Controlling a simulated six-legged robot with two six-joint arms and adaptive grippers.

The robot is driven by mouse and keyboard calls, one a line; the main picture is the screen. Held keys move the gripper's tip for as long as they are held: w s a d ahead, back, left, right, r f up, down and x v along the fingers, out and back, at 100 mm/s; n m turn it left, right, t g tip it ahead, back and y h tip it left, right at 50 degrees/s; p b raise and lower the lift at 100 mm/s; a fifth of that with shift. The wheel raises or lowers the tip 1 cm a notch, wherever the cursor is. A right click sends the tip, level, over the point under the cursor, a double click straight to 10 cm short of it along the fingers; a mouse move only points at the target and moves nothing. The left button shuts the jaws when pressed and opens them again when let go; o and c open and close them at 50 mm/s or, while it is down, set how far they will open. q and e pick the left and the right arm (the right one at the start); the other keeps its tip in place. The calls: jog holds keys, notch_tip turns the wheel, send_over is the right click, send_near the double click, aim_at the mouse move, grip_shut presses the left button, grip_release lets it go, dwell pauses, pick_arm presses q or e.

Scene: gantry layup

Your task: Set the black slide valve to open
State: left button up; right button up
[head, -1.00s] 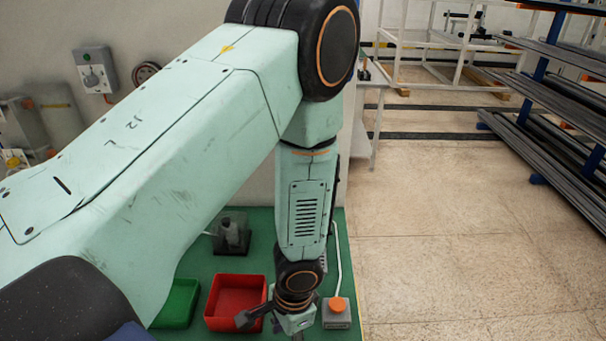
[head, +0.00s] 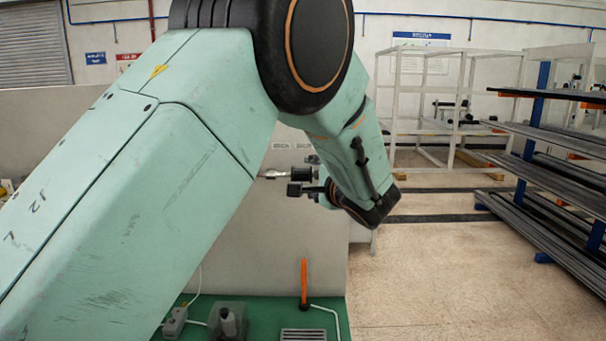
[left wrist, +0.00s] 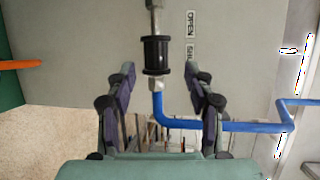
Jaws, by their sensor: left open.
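The black slide valve (head: 301,173) is a dark flanged sleeve on a pale horizontal pipe at the grey panel. In the left wrist view the sleeve (left wrist: 156,55) sits beside the SHUT label (left wrist: 190,55), away from the OPEN label (left wrist: 190,23). My left gripper (head: 303,183) is at the valve in the head view, partly hidden by my arm. In the left wrist view its two fingers (left wrist: 160,78) are spread, one on each side of the sleeve's near end. I see no contact, and cannot tell the depth gap. My right gripper is not in view.
A blue pipe (left wrist: 235,125) bends away from the valve's fitting. An orange upright handle (head: 304,280) stands on the green bench top (head: 262,315) below. A grey panel (head: 300,235) backs the valve. Racks with long bars (head: 560,180) stand at right; the floor between is clear.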

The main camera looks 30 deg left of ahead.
aim_at(304, 174)
pick_arm(q)
jog(key=x, duration=0.2)
jog(key=p+x, duration=0.1)
jog(key=x, duration=0.1)
jog(key=f+x, duration=0.1)
jog(key=x, duration=0.2)
jog(key=shift+d, duration=0.15)
jog(key=shift+r, duration=0.15)
jog(key=shift+s+d+r, duration=0.25)
jog(key=shift+s, duration=0.1)
jog(key=shift+w+a+f, duration=0.35)
jog(key=shift+w+a, duration=0.05)
jog(key=shift+w, duration=0.05)
jog(key=c, duration=0.3)
jog(key=shift+c, duration=0.8)
jog(key=shift+s+d+r, duration=0.1)
jog(key=shift+s, duration=0.1)
jog(key=shift+c, duration=1.4)
grip_shut()
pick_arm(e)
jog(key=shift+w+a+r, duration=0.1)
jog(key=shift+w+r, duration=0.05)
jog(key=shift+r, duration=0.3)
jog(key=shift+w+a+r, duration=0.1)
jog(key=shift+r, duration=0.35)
